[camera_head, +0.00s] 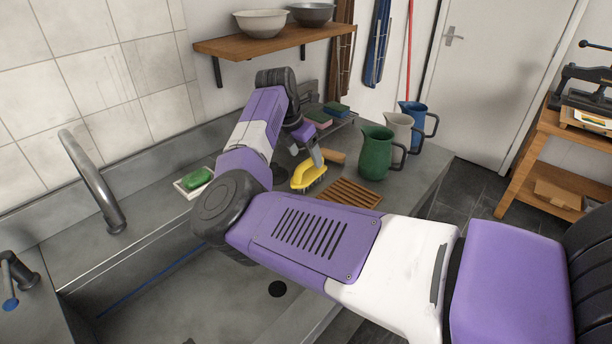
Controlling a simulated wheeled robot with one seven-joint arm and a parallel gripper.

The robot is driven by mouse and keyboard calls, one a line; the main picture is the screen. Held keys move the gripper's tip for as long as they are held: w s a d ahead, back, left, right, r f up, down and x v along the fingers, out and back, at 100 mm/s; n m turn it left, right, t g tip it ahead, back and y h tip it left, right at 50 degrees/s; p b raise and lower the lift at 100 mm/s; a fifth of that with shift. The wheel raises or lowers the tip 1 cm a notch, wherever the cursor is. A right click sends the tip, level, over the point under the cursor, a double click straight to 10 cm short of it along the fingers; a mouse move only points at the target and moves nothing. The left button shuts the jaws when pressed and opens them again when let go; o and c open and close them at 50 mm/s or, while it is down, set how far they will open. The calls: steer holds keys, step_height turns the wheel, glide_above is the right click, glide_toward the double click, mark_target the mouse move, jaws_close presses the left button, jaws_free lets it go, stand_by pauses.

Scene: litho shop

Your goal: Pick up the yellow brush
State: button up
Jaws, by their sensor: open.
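The yellow brush (307,174) lies on the grey counter in the head view, behind the wooden slatted rack and left of the green jug. It has a yellow body with dark bristles along its lower edge. My gripper (317,158) is at the brush, with a grey finger reaching down to its top. The gripper is open. The other finger is hard to make out, and I cannot tell whether the fingers touch the brush. My purple and white arm hides part of the counter in front.
A green jug (376,154), a white jug (398,129) and a blue jug (419,119) stand to the right. A wooden slatted rack (349,194) lies in front. Sponges (336,109) lie behind. Green soap (197,178) is at left, near the sink (170,304) and tap (92,178).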

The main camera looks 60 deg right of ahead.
mark_target(311, 172)
steer(key=p+x, duration=0.1)
steer(key=x, duration=0.5)
steer(key=shift+s+f, duration=0.15)
steer(key=shift+f, duration=0.25)
steer(key=c, duration=1.6)
steer(key=shift+o, duration=0.2)
steer(key=shift+r, duration=0.2)
step_height(311, 172, up, 20)
steer(key=b, duration=0.2)
steer(key=shift+f, duration=0.1)
steer(key=o, duration=0.7)
steer(key=c, duration=0.4)
